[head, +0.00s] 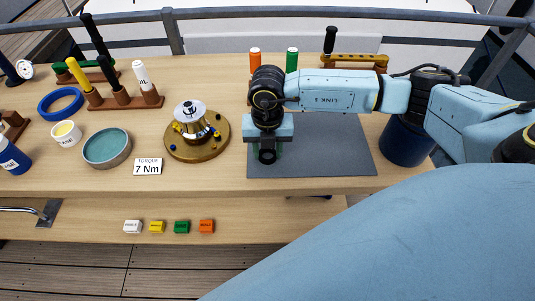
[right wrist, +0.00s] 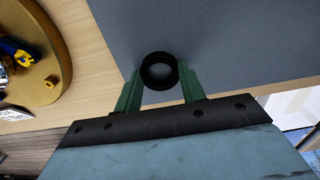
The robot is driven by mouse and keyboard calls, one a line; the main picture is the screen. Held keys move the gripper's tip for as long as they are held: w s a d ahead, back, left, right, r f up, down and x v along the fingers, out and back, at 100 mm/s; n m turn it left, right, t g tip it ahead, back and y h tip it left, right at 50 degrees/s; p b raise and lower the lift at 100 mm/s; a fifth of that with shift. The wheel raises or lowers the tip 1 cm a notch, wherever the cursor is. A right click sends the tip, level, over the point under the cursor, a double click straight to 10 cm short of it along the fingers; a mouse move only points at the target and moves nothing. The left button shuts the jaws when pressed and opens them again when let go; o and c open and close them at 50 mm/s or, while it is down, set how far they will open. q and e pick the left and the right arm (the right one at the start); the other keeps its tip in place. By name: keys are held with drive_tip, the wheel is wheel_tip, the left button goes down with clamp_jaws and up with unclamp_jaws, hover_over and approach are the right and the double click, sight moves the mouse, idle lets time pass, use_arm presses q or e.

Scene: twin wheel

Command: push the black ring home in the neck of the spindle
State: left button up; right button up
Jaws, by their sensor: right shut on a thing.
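The black ring (right wrist: 159,71) is held between the two green fingers of my right gripper (right wrist: 158,88) in the right wrist view. In the head view the ring (head: 267,156) shows below my right gripper (head: 267,150), over the grey mat (head: 330,148). The silver spindle (head: 190,117) stands upright on a round brass base (head: 197,146), to the left of the gripper and apart from it. The ring is not at the spindle. The inside of the spindle's neck is too small to make out. My left gripper is not in view.
A torque card (head: 148,167) stands in front of the brass base. A teal dish (head: 107,147) and a grease pot (head: 66,134) stand to the left. A dark blue bin (head: 405,142) is at the right.

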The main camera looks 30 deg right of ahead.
drive_tip(key=shift+r+p, duration=1.6)
drive_tip(key=shift+r, duration=0.45)
drive_tip(key=shift+c, duration=0.4)
drive_tip(key=w+a+r, duration=1.2)
drive_tip(key=w+r, duration=0.2)
drive_tip(key=w, duration=0.3)
drive_tip(key=shift+a+r+p, duration=0.15)
drive_tip(key=shift+r+p, duration=0.15)
drive_tip(key=shift+r, duration=0.05)
drive_tip(key=shift+f, duration=0.2)
drive_tip(key=shift+s+f+b, duration=0.1)
drive_tip(key=shift+f+b, duration=1.45)
drive_tip(key=shift+f, duration=1.1)
drive_tip(key=shift+p, duration=0.5)
